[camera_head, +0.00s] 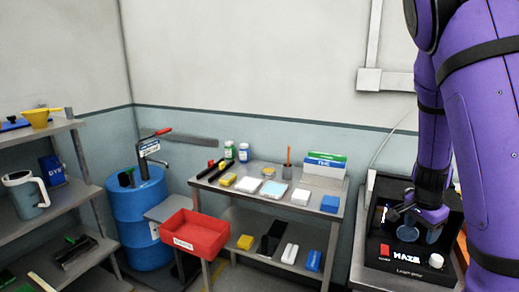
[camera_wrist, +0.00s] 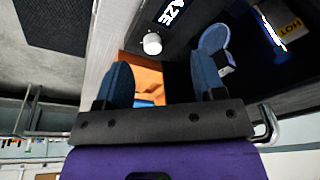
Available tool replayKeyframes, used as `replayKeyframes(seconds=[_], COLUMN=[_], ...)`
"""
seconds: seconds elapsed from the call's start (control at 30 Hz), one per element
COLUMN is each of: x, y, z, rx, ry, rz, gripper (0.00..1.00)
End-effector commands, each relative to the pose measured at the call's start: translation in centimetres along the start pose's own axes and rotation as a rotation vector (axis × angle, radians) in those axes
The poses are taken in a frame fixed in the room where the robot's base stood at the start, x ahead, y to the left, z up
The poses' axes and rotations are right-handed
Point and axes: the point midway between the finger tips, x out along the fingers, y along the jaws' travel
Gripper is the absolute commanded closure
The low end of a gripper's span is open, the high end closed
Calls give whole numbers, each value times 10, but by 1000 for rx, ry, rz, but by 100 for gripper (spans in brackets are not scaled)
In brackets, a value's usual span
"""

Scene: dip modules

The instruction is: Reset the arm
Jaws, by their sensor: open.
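My purple arm comes down at the right of the head view. My gripper (camera_head: 420,232) is in front of a black machine (camera_head: 385,250) with white lettering and a white knob (camera_head: 436,261). The wrist view shows the gripper (camera_wrist: 165,68) with its two blue finger pads apart and nothing held between them. In that view, the machine's knob (camera_wrist: 152,44) and lettering (camera_wrist: 172,11) are just beyond the fingers. I cannot tell whether the fingers touch the machine.
A grey workbench (camera_head: 258,205) with small boxes and bottles stands at centre. A red bin (camera_head: 195,236) and a blue barrel (camera_head: 137,215) are left of it. Grey shelves (camera_head: 50,235) stand at far left. An orange surface (camera_wrist: 145,75) shows behind the fingers in the wrist view.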

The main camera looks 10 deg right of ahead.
Motion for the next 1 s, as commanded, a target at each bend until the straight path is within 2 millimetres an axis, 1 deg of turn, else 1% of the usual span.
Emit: replayKeyframes(seconds=[0.03,0.2,0.27,0.47,0.63,0.77,0.9,1.0], x=[-11,-48,-63,-114,-158,-190,-222,-242], y=[-3,-8,-8,-2,12,27,48,65], z=[9,40,50,82,105,121,138,149], rx=[-35,-183,-237,-431,-603,-736,-880,-979], ry=[-34,-125,-149,-196,-196,-172,-123,-74], rz=[-31,-118,-149,-253,-332,-384,-426,-446], gripper=[37,37,37,37,37,37,37,37])
